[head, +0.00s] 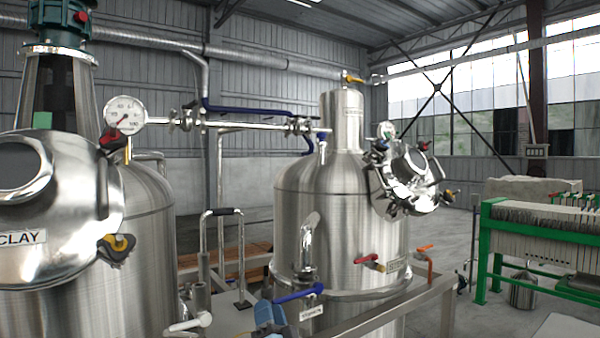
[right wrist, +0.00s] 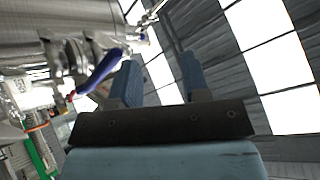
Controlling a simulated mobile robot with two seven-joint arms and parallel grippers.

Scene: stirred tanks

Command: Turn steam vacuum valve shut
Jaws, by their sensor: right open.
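A blue lever handle (head: 300,293) sits low on the front of the middle steel tank (head: 345,225), above a small white label (head: 311,313) whose text I cannot read surely. It looks like the steam vacuum valve. The lever lies roughly level, its tip to the right. My right gripper (head: 270,316) is just below and left of it, light blue and partly cut off by the bottom edge. In the right wrist view the gripper (right wrist: 160,78) is open and empty. The blue lever (right wrist: 98,73) there is left of the left finger, outside the gap. My left gripper is not in view.
A red lever (head: 368,261) and an orange handle (head: 425,249) are right of the blue lever. A steel frame rail (head: 385,310) runs below. The clay tank (head: 150,260) stands at left, with a white lever (head: 190,324). A green filter press (head: 490,240) is far right.

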